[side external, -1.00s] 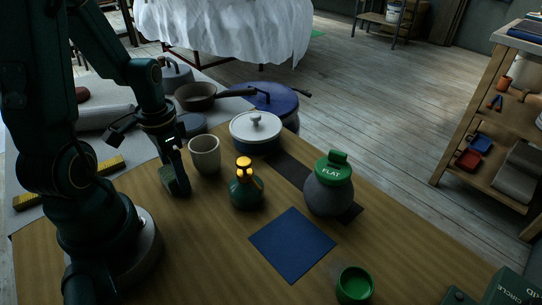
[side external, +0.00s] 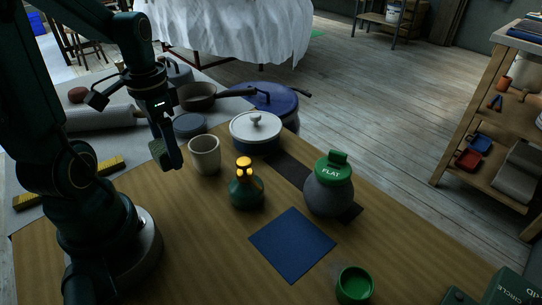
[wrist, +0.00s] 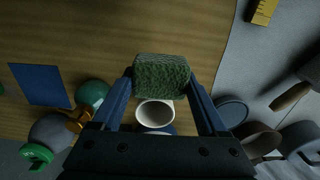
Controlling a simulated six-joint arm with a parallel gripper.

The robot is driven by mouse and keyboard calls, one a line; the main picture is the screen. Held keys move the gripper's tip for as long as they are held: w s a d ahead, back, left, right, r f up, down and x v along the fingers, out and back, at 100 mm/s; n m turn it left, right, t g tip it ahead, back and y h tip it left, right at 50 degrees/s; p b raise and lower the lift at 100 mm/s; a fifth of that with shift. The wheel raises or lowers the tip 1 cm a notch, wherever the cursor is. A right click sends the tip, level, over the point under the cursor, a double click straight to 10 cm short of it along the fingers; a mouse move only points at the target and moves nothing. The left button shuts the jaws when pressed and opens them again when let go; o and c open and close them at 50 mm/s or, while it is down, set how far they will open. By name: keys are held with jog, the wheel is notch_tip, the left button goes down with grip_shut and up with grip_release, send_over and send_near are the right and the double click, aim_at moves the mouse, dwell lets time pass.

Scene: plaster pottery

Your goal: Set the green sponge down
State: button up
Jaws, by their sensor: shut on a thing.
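The green sponge (side external: 158,150) is a small block held between the fingers of my gripper (side external: 167,155), above the wooden table (side external: 200,245). In the wrist view the sponge (wrist: 162,76) sits between the two fingertips, with its textured green face showing. My gripper (wrist: 161,80) is shut on it. In the side view the sponge is just left of the cream cup (side external: 205,154) and looks raised off the table.
A teal bottle with an orange top (side external: 245,188), a blue square mat (side external: 292,244), a grey jar with a green lid (side external: 328,190) and a green cup (side external: 354,285) stand right. A lidded pot (side external: 256,130) is behind. The front left tabletop is bare.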

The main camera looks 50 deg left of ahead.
notch_tip(320, 180, up, 3)
jog(key=shift+f, duration=0.1)
jog(key=shift+r+m, duration=0.35)
jog(key=shift+m, duration=0.25)
jog(key=w+d+m, duration=0.4)
jog(key=d+m, duration=0.3)
jog(key=m, duration=1)
send_over(260, 289)
notch_tip(260, 289, down, 6)
jog(key=shift+f, duration=2)
jog(key=shift+f, duration=0.15)
jog(key=o, duration=1.3)
jog(key=shift+o, duration=0.2)
